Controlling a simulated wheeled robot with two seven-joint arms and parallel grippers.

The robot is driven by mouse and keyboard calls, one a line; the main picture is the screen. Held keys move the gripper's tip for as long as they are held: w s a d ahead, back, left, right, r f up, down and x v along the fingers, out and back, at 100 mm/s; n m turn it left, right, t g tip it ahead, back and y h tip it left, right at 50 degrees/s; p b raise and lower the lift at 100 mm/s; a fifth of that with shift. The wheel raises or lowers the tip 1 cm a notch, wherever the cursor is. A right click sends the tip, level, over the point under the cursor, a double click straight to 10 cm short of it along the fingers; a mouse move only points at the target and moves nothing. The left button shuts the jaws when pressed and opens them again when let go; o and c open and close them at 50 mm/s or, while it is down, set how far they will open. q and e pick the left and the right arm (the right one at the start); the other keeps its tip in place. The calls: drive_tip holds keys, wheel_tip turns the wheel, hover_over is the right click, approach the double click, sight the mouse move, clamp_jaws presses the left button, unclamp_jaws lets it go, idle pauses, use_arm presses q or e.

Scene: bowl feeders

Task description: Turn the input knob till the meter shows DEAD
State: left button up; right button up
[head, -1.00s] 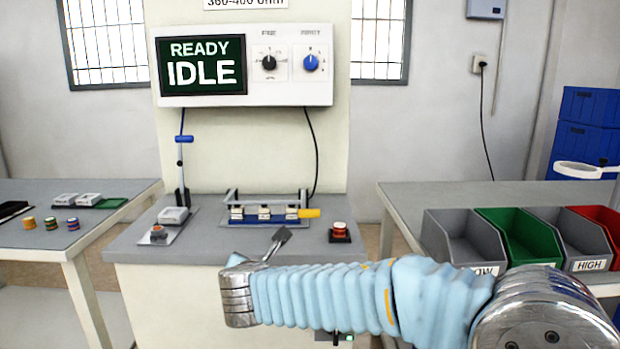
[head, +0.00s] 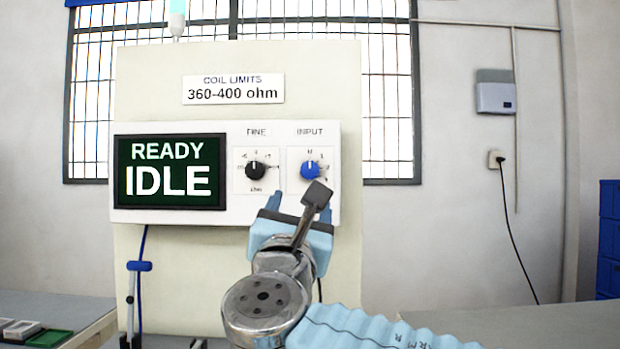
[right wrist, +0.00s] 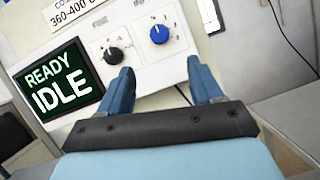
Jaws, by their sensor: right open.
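The blue input knob (head: 310,170) is on the right of the white meter panel (head: 228,215), under the label INPUT. It also shows in the right wrist view (right wrist: 159,34), ahead of the fingertips. The meter screen (head: 171,171) reads READY IDLE. My right gripper (head: 300,202) is open and empty, just below the panel's knobs in the head view. In the right wrist view its two blue fingers (right wrist: 158,72) stand apart, with the blue knob beyond the gap and not between them. My left gripper is not in view.
A black knob (head: 255,170) marked FINE sits left of the blue one. A card (head: 233,89) above reads COIL LIMITS 360-400 ohm. A blue-handled lever (head: 139,266) stands below the screen. A wall box (head: 496,91) and a hanging cable are at the right.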

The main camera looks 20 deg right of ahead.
sight(309, 174)
drive_tip(key=p+x, duration=0.3)
drive_tip(key=x, duration=0.8)
drive_tip(key=shift+w+d+r, duration=0.15)
drive_tip(key=shift+w, duration=0.2)
drive_tip(key=shift+w+d+r+p, duration=0.1)
drive_tip(key=shift+w+d+p, duration=0.2)
drive_tip(key=shift+w, duration=0.15)
drive_tip(key=shift+a, duration=0.1)
drive_tip(key=c, duration=1.1)
drive_tip(key=shift+o, duration=0.2)
